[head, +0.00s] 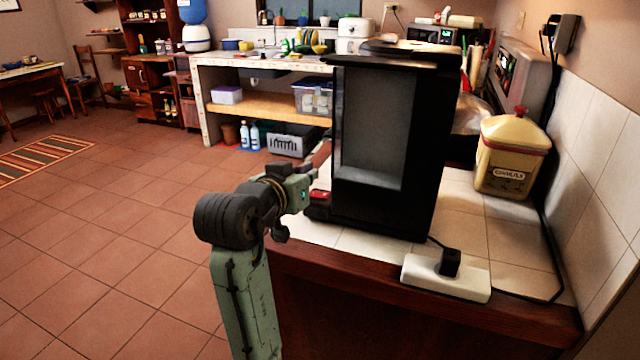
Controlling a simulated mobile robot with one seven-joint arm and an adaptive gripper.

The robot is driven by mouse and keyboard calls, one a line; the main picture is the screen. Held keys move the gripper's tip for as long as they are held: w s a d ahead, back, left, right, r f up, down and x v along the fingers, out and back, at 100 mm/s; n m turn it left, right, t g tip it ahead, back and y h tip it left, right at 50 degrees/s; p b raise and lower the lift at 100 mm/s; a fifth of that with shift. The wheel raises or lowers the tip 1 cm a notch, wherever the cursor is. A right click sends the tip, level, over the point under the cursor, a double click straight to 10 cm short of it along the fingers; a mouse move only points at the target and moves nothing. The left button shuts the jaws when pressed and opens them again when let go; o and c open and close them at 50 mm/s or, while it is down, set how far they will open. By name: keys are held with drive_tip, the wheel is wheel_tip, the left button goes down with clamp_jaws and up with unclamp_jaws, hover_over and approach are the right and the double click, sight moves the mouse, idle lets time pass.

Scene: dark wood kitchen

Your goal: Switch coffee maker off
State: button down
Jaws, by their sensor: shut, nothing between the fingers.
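The black coffee maker (385,150) stands upright on the tiled counter, seen from its side, with a grey panel on this side. A small red switch (320,195) shows low at its left edge. My gripper (314,166) is at the left edge of the coffee maker, just above the red switch. It is shut and empty. Its tips are small and partly hidden by the machine, so I cannot tell whether they touch it.
A white power strip (446,278) with a black plug lies at the counter's front edge. A yellow canister (511,155) stands right of the coffee maker by the tiled wall. A shelf unit (255,100) stands behind; the tiled floor at left is open.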

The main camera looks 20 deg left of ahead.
sight(322, 204)
drive_tip(key=w+f, duration=0.1)
drive_tip(key=w+f+p, duration=0.1)
drive_tip(key=w, duration=0.1)
drive_tip(key=w+f, duration=0.1)
drive_tip(key=f, duration=0.1)
drive_tip(key=shift+w+d+p, duration=0.3)
drive_tip(key=shift+d+f, duration=0.1)
drive_tip(key=shift+f, duration=0.45)
drive_tip(key=shift+f, duration=0.1)
drive_tip(key=shift+d+f+b, duration=0.15)
drive_tip(key=shift+f+b, duration=0.25)
drive_tip(key=shift+b, duration=0.2)
drive_tip(key=shift+d+f+m, duration=0.1)
drive_tip(key=shift+m, duration=0.4)
drive_tip(key=v, duration=1.2)
drive_tip(key=shift+d+r, duration=0.2)
